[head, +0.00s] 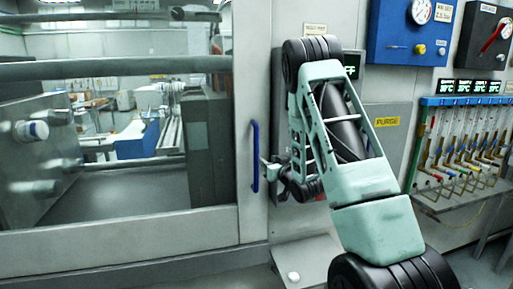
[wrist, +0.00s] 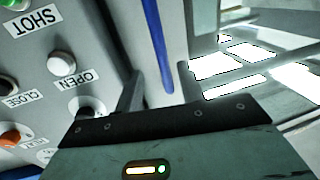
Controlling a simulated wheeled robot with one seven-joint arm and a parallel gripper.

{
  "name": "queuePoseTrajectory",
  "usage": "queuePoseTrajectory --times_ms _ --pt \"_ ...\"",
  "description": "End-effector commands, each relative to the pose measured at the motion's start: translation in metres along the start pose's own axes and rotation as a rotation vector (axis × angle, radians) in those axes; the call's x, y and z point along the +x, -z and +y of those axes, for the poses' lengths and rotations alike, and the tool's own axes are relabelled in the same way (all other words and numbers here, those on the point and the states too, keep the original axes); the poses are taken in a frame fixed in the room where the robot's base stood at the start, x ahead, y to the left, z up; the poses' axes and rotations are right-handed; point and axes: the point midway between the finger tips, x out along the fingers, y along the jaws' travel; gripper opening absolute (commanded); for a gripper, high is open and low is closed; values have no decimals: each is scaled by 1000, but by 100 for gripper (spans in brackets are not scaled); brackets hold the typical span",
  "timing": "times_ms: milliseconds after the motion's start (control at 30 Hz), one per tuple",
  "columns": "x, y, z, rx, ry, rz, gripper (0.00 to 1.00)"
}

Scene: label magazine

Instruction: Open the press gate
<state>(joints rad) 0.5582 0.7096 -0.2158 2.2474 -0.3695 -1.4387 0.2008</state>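The press gate (head: 150,236) is a grey metal frame with a large window, filling the left of the head view. Its right edge sits close against the machine panel, and it looks closed. A vertical blue handle (head: 255,157) stands near that edge. My gripper (head: 266,170) is just right of the handle, at about its mid-height. In the wrist view the two dark fingers of my gripper (wrist: 160,82) are apart. The blue handle (wrist: 157,45) shows in the gap between them, with space on both sides. I cannot tell how deep it sits between the fingers.
In the wrist view a button panel (wrist: 45,85) with SHOT, OPEN and CLOSE labels lies close to the left finger. In the head view a blue gauge box (head: 395,40) and a rack of coloured hoses (head: 460,150) are on the right. Horizontal bars (head: 110,68) cross the window.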

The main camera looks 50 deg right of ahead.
Motion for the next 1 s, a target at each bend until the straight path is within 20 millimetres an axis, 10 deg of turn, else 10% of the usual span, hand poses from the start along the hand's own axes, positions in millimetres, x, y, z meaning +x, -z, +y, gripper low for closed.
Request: queuePoseTrajectory --times_ms 500,1000 --pt "95 3 0 0 0 0 39" --pt "107 0 0 0 0 -1 30"
